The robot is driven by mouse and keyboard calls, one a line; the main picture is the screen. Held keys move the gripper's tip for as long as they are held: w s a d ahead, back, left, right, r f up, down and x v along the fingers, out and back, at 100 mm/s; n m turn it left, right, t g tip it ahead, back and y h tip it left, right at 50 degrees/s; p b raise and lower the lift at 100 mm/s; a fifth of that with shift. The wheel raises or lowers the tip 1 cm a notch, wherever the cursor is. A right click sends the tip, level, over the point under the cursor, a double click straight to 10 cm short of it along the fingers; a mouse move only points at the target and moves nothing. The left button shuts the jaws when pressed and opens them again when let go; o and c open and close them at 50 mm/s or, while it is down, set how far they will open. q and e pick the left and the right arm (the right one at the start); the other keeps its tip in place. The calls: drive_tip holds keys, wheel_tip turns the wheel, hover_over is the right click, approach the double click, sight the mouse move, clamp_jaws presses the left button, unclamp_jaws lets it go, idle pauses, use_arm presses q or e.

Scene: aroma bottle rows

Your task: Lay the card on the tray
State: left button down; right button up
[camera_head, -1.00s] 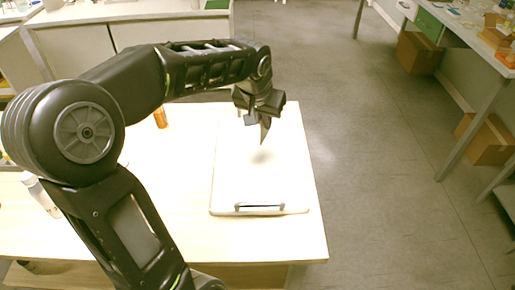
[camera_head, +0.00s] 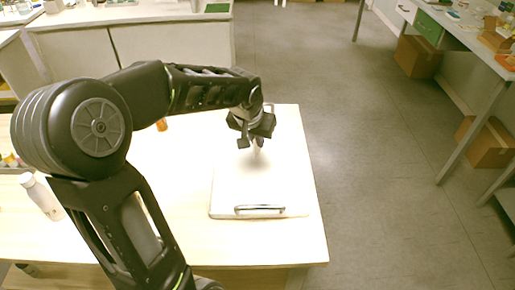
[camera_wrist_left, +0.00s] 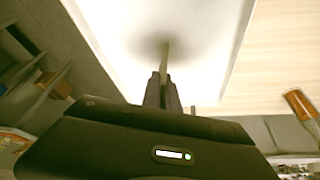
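The white tray (camera_head: 230,195) lies on the right part of the light wooden table, with a metal handle at its near edge. My left gripper (camera_head: 255,143) is above the tray's far half. In the left wrist view my left gripper (camera_wrist_left: 163,88) is shut on a thin tan card (camera_wrist_left: 165,55), seen edge-on. The card points down at the white tray (camera_wrist_left: 205,70), with a soft shadow around its tip. I cannot tell whether the tip touches the tray. My right gripper is in neither view.
An orange bottle (camera_head: 162,125) is behind my left arm. The near part of the tray is bare. Open floor (camera_head: 390,200) lies right of the table.

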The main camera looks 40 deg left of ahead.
sight(259, 152)
use_arm(q)
drive_tip(key=shift+f, duration=1.85)
drive_tip(key=shift+f, duration=0.1)
drive_tip(key=c, duration=1.6)
unclamp_jaws()
drive_tip(key=shift+c, duration=0.2)
drive_tip(key=shift+r, duration=0.35)
drive_tip(key=v, duration=1.1)
drive_tip(key=shift+s+r, duration=0.25)
drive_tip(key=shift+s, duration=0.05)
